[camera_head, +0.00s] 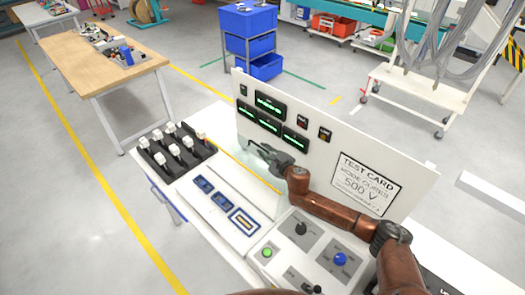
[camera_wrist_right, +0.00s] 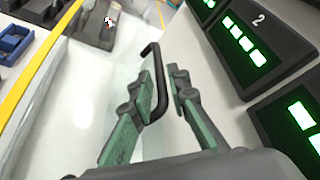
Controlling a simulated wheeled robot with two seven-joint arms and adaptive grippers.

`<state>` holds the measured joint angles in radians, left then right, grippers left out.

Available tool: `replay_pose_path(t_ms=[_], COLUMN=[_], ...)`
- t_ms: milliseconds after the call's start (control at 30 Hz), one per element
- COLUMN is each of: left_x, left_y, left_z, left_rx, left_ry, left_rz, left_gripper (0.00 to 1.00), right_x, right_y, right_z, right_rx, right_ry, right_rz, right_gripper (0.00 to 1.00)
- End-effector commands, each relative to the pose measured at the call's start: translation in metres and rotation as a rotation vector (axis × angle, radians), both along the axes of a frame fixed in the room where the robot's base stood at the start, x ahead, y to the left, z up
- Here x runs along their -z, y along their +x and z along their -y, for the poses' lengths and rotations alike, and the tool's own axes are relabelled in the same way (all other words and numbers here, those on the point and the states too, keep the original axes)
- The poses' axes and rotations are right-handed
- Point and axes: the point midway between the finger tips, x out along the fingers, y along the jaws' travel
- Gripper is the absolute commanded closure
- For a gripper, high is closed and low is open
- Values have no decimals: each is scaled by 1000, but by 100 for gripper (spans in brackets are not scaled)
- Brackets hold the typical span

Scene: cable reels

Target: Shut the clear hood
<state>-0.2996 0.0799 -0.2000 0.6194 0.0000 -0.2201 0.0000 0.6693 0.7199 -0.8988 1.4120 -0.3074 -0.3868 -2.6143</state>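The clear hood (camera_head: 243,156) is a faint, nearly invisible pane raised by the upright panel, above the bench's test area. Its black bar handle (camera_wrist_right: 160,82) shows in the right wrist view. My right gripper (camera_head: 266,153) reaches in front of the panel at the hood's handle. In the right wrist view its two green fingers (camera_wrist_right: 158,92) stand apart on either side of the handle, with gaps visible, so it is open around it. The hood's edges and hinge are hard to make out. My left gripper is not in view.
The upright panel (camera_head: 410,172) carries green displays and a test card. Black holders with white-topped pieces (camera_head: 172,150) stand at the bench's left. Blue modules (camera_head: 212,192) lie in front. A control box (camera_head: 312,240) with a green button and knobs sits below my right arm.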

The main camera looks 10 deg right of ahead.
Motion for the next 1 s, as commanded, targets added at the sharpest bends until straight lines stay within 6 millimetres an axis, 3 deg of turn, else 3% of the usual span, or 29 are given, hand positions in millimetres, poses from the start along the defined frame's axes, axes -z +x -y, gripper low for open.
replay_pose_path(t_ms=[133,367,1000], left_x=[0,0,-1], left_y=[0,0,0], left_z=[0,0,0], left_rx=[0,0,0], left_ry=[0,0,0], left_rz=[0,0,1], left_gripper=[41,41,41], right_x=[0,0,1], right_y=[0,0,-1], right_z=[0,-1,-6], right_rx=[-1,-1,-6], right_ry=[0,1,-1], right_rz=[1,0,0], right_gripper=[84,100,100])
